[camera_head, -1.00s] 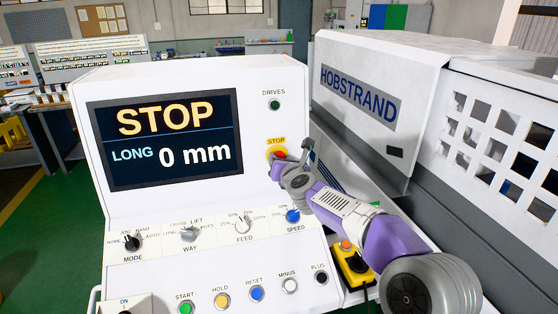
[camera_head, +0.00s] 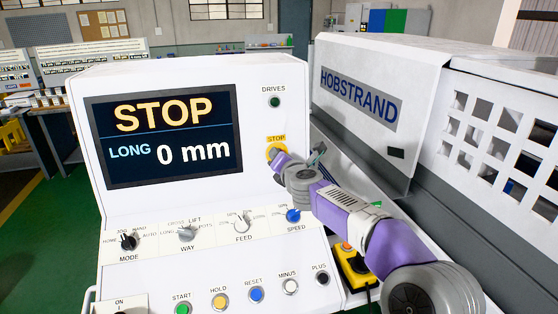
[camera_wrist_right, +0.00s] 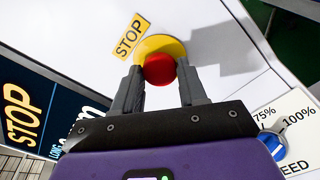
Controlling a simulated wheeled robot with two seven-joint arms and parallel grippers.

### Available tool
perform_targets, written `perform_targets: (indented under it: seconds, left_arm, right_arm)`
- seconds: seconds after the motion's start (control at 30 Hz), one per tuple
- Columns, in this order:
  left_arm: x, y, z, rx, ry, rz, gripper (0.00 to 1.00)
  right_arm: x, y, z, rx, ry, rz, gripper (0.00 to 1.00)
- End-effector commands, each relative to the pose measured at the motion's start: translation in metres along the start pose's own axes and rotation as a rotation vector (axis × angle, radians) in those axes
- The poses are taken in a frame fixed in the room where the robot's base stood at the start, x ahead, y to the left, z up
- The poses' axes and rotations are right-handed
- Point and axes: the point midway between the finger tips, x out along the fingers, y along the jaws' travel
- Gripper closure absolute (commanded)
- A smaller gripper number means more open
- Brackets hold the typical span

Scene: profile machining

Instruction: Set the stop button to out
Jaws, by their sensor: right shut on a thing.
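The stop button has a red cap (camera_wrist_right: 160,70) on a yellow round base (camera_wrist_right: 163,45), under a yellow STOP label (camera_wrist_right: 131,36). In the head view its yellow base (camera_head: 273,148) shows on the right of the white control panel, and the red cap is hidden behind my gripper. My right gripper (camera_wrist_right: 160,78) is shut on the red cap, with one dark finger on each side in the wrist view. In the head view my right gripper (camera_head: 281,161) reaches the button from the lower right. My left gripper is not in view.
The panel screen (camera_head: 165,135) reads STOP, LONG 0 mm. Below are knobs, with the blue speed knob (camera_head: 293,216) close under my right arm, and a row of push buttons. A yellow box (camera_head: 352,264) with an orange button sits beside the panel. The HOBSTRAND machine (camera_head: 375,75) stands at the right.

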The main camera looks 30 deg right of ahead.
Motion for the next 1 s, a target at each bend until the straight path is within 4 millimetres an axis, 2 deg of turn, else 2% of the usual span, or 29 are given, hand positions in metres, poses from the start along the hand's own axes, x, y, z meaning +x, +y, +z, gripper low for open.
perform_targets:
  seconds: [0.13, 1.0]
  left_arm:
    - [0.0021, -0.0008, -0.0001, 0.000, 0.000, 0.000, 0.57]
    - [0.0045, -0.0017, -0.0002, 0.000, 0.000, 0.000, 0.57]
  right_arm:
    - [0.0000, 0.0002, -0.0004, 0.040, 0.001, 0.000, 0.95]
    - [-0.0092, 0.0001, -0.0003, 0.038, 0.001, 0.000, 0.95]
